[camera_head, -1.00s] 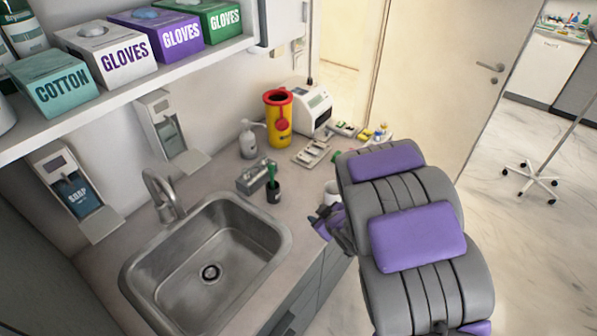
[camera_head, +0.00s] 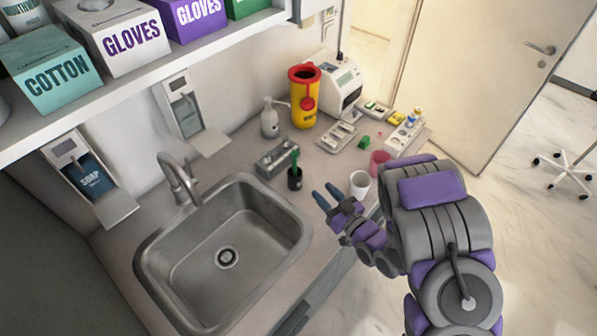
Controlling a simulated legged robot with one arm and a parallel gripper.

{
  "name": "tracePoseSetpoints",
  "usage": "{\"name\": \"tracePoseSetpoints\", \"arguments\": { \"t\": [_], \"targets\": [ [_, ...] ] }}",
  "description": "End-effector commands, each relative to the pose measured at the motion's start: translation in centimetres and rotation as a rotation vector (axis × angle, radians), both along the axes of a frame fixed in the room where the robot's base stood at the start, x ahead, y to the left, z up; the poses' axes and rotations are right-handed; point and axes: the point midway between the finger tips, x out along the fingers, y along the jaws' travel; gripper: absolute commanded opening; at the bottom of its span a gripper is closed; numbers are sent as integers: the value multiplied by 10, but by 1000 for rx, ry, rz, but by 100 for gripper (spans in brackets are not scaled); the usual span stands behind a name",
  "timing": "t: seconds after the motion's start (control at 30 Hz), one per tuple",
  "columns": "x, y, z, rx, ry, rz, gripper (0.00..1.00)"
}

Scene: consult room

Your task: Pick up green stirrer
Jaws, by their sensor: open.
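The green stirrer (camera_head: 295,157) stands upright in a small black cup (camera_head: 295,179) on the counter, to the right of the sink and just in front of a metal box. My gripper (camera_head: 328,199) is open and empty, with its two dark blue fingertips apart. It is to the right of the black cup and a little lower in the picture, apart from cup and stirrer. My arm comes in from the right. The lower part of the stirrer is hidden inside the cup.
A white cup (camera_head: 359,185) and a pink cup (camera_head: 380,163) stand close behind my gripper. The metal box (camera_head: 277,159) is next to the black cup. The steel sink (camera_head: 150,262) lies left. A yellow bin (camera_head: 304,97) and a white device (camera_head: 343,82) stand at the back.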

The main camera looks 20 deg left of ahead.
Motion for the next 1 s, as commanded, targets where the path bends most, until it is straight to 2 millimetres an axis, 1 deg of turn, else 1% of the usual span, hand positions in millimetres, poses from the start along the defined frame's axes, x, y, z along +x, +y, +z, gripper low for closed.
{"name": "tracePoseSetpoints", "arguments": {
  "t": [0.03,0.07,0.2,0.47,0.7,0.9,1.0],
  "targets": [
    [2,8,-5,-3,-3,6,40],
    [5,10,-6,-6,-3,5,40],
    [14,24,-5,-3,-5,5,40],
    [22,32,-8,-17,12,0,40],
    [28,42,-2,-4,-1,6,40],
    [49,69,-1,-1,0,2,40],
    [54,78,-1,-1,-1,2,40]
  ]
}}
